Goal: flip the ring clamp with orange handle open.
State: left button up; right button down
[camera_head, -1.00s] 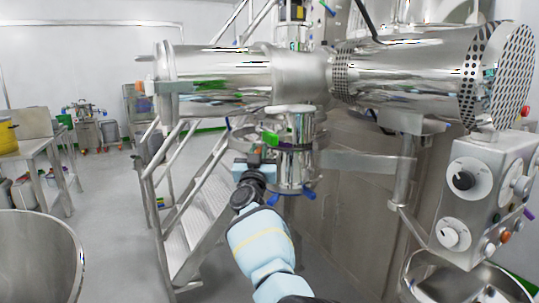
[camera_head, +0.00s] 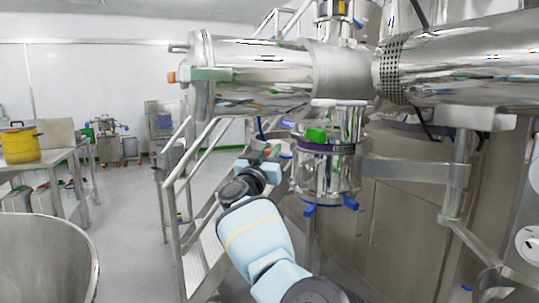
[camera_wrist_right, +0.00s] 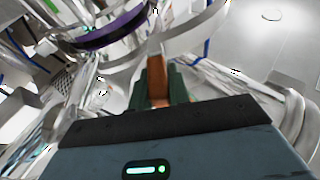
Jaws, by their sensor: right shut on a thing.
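The orange handle (camera_wrist_right: 158,82) of the ring clamp stands between the dark green fingertips of my right gripper (camera_wrist_right: 160,90) in the wrist view, and the gripper is shut on it. A silver curved band (camera_wrist_right: 125,53) of the clamp runs just beyond the handle, with a gap to a purple ring (camera_wrist_right: 112,30). In the head view my right gripper (camera_head: 262,158) is left of the steel cylinder (camera_head: 326,172), clear of its wall. The orange handle is barely visible there, and the clamp's full opening cannot be judged. My left gripper is not in view.
A green handle (camera_head: 316,134) and blue handles (camera_head: 309,209) stick out from the cylinder. A horizontal steel vessel (camera_head: 260,75) hangs above. Metal stairs (camera_head: 190,205) stand left of my right arm. A yellow pot (camera_head: 19,145) sits on a far-left table; floor between is free.

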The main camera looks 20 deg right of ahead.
jog(key=shift+f, duration=0.1)
jog(key=c, duration=1.3)
grip_release()
jog(key=shift+d, duration=0.1)
